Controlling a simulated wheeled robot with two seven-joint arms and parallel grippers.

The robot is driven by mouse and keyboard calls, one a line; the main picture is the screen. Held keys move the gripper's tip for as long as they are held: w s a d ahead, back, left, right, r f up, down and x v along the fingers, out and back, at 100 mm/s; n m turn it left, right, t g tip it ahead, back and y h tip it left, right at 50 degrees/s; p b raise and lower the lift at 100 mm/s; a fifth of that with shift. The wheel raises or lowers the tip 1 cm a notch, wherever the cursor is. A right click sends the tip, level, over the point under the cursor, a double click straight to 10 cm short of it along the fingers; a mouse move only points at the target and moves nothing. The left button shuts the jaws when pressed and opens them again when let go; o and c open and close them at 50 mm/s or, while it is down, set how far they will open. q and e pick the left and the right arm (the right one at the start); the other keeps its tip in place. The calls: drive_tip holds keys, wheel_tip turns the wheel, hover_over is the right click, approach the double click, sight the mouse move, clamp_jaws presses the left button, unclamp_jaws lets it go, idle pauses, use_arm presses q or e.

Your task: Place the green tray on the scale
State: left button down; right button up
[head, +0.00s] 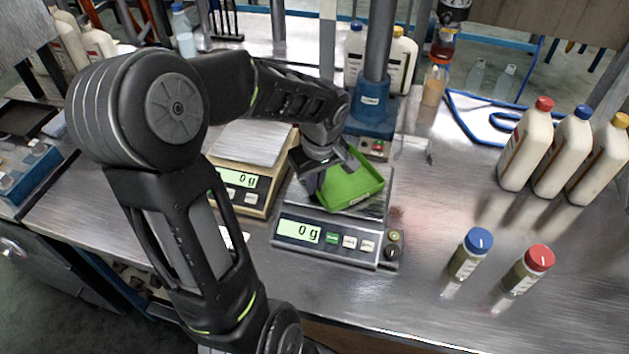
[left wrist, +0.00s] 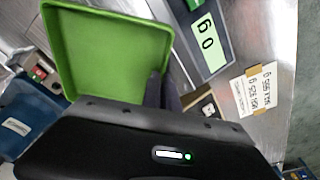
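The green tray (head: 352,184) is above the plate of the front scale (head: 330,240) in the head view and looks tilted. The scale's display reads 0 g. My left gripper (head: 318,182) is at the tray's left edge. In the left wrist view the green tray (left wrist: 105,50) fills the upper left, with its near rim at my left gripper's fingers (left wrist: 160,95). The fingers look closed on that rim. The scale's display (left wrist: 207,45) shows beside the tray. Whether the tray touches the plate is hard to tell. My right gripper is not in view.
A second scale (head: 245,180) stands just left of the front one, also reading 0 g. A blue stand (head: 372,115) is behind the tray. A blue-capped bottle (head: 468,255) and a red-capped bottle (head: 525,268) stand to the right. Several white bottles (head: 560,150) stand farther right.

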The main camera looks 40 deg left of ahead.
use_arm(q)
drive_tip(key=shift+f, duration=0.2)
drive_tip(key=c, duration=1.6)
unclamp_jaws()
drive_tip(key=shift+r, duration=0.1)
drive_tip(key=shift+c, duration=0.2)
wheel_tip(320, 180, up, 12)
drive_tip(key=d, duration=0.1)
drive_tip(key=shift+s+d, duration=0.3)
drive_tip(key=shift+d, duration=0.05)
